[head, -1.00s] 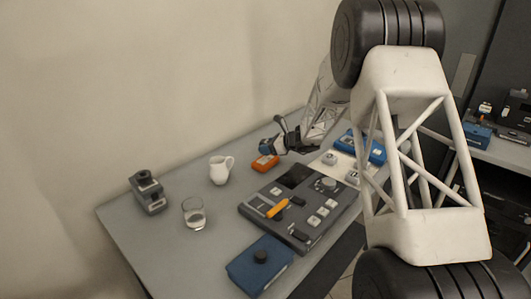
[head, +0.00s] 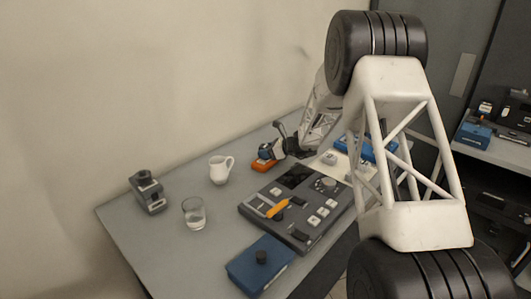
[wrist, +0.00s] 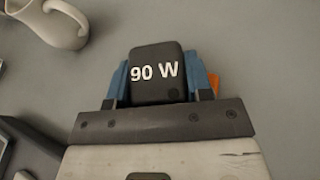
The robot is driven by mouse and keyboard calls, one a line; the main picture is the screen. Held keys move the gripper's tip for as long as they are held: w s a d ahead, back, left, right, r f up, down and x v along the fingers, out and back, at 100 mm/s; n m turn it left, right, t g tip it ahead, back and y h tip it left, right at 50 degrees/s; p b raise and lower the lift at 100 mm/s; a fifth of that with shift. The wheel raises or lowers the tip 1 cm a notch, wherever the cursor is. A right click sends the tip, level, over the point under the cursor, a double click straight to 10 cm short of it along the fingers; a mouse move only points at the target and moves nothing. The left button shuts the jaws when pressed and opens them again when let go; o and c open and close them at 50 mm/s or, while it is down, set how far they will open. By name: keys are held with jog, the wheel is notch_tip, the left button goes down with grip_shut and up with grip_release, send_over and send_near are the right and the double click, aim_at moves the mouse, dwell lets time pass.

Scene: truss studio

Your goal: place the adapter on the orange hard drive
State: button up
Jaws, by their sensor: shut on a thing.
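The adapter is a dark block marked "90 W" (wrist: 155,72), held between the blue fingers of my gripper (wrist: 160,85) in the wrist view. In the head view my gripper (head: 270,151) is over the orange hard drive (head: 262,166), at the far side of the table. The adapter is directly above the drive and hides part of it. I cannot tell whether the two touch. In the wrist view only a small orange corner of the drive (wrist: 214,81) shows, beside the right finger.
A white jug (head: 219,171) stands left of the drive. A dark control panel (head: 297,211) lies in front of it. A glass (head: 194,214), a grey device (head: 149,193) and a blue box (head: 260,264) are nearer. A blue item (head: 352,146) is at right.

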jog(key=shift+f, duration=0.3)
jog(key=o, duration=1)
jog(key=shift+r, duration=0.15)
jog(key=v, duration=1.2)
